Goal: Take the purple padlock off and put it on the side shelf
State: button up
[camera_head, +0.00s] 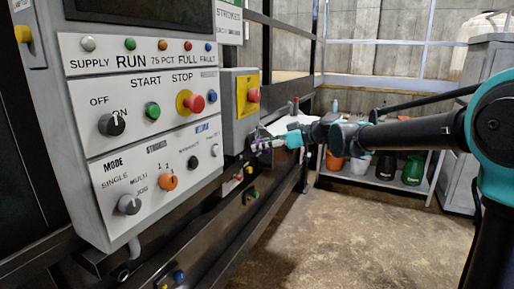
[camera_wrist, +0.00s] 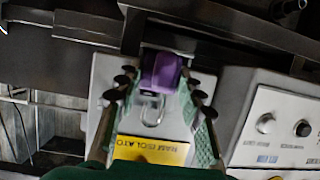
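The purple padlock (camera_wrist: 161,72) hangs at the grey isolator box (camera_wrist: 112,68), its metal shackle showing toward the yellow label in the wrist view. My gripper (camera_wrist: 160,80) has its green-padded fingers on both sides of the padlock. The fingers look apart, with a gap beside the padlock on the left; contact on the right is unclear. In the head view my gripper (camera_head: 258,144) is at the lower edge of the isolator box (camera_head: 229,120), below its red knob (camera_head: 253,95). The padlock cannot be made out there.
A large control panel (camera_head: 140,90) with knobs and buttons stands left of the isolator box. Behind my gripper is a pale surface (camera_head: 285,124) with small items. A low rack (camera_head: 350,180) holding bins stands at the back. The floor (camera_head: 350,240) is clear.

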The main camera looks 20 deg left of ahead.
jog(key=c, duration=0.4)
jog(key=shift+d+r, duration=0.15)
jog(key=shift+d, duration=0.25)
dwell(0.4)
jog(key=shift+s+d, duration=0.15)
jog(key=shift+d, duration=1.45)
jog(key=shift+s+d, duration=0.15)
jog(key=shift+d, duration=1.45)
